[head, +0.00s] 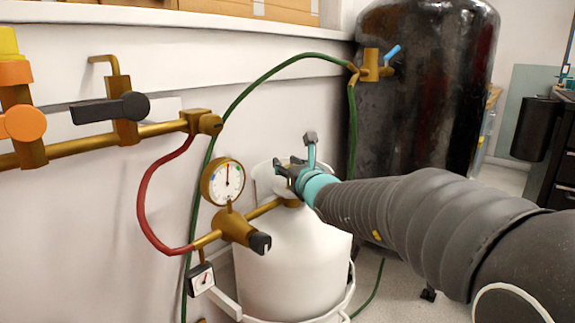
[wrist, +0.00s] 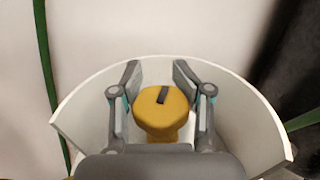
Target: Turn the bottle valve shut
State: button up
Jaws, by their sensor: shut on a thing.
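The white gas bottle (head: 290,262) stands upright by the wall inside a white ring. Its brass valve body (head: 291,202) shows just under my gripper in the head view. In the wrist view, the valve's yellow round knob (wrist: 152,112) with a dark mark on top sits between the two fingers. My gripper (wrist: 157,76) is shut on this knob, one finger on each side. In the head view my gripper (head: 290,170) is over the bottle's top and hides the knob.
A pressure gauge (head: 223,182) and brass regulator with a red hose (head: 146,205) sit left of the valve. A green hose (head: 262,84) arches behind to a large black tank (head: 425,90). A brass pipe with a black lever (head: 110,108) runs along the left wall.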

jog(key=shift+d, duration=0.15)
jog(key=o, duration=0.9)
jog(key=shift+d, duration=0.1)
jog(key=shift+o, duration=0.2)
jog(key=shift+s, duration=0.15)
jog(key=v, duration=1.1)
jog(key=shift+s, duration=0.35)
jog(key=shift+d, duration=0.15)
